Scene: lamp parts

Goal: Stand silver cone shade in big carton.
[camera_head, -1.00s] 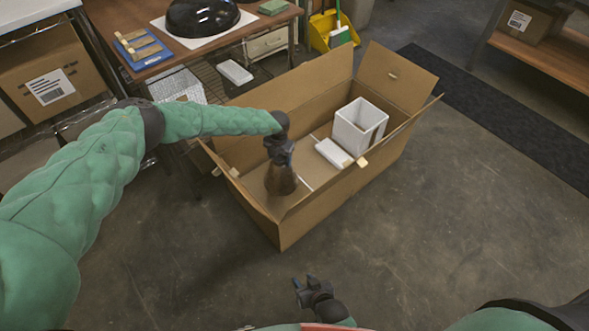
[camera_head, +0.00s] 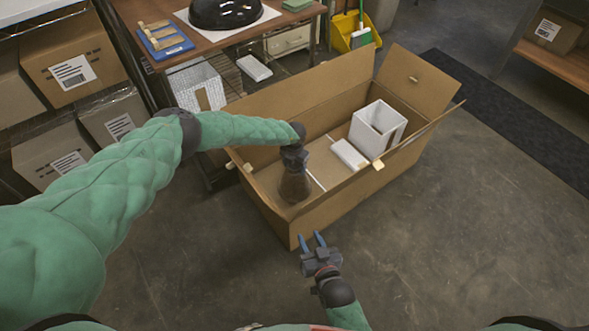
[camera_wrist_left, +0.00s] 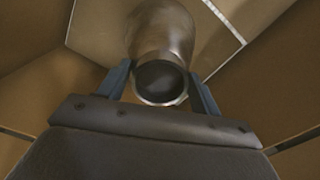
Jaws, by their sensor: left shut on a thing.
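The silver cone shade (camera_head: 294,187) looks brownish in the carton's shade. It is upright inside the near left part of the big carton (camera_head: 330,205), wide end down. Whether its rim touches the carton floor I cannot tell. My left gripper (camera_head: 294,165) reaches down from above and is shut on the narrow top of the shade. In the left wrist view the shade (camera_wrist_left: 165,35) shows its round dark top opening between the two blue fingers (camera_wrist_left: 162,85). My right gripper (camera_head: 312,242) is open and empty, outside the carton's near wall.
A white open box (camera_head: 378,128) and a white flat block (camera_head: 349,155) are in the right part of the carton. A thin white divider line lies beside the shade. Carton flaps stand open.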

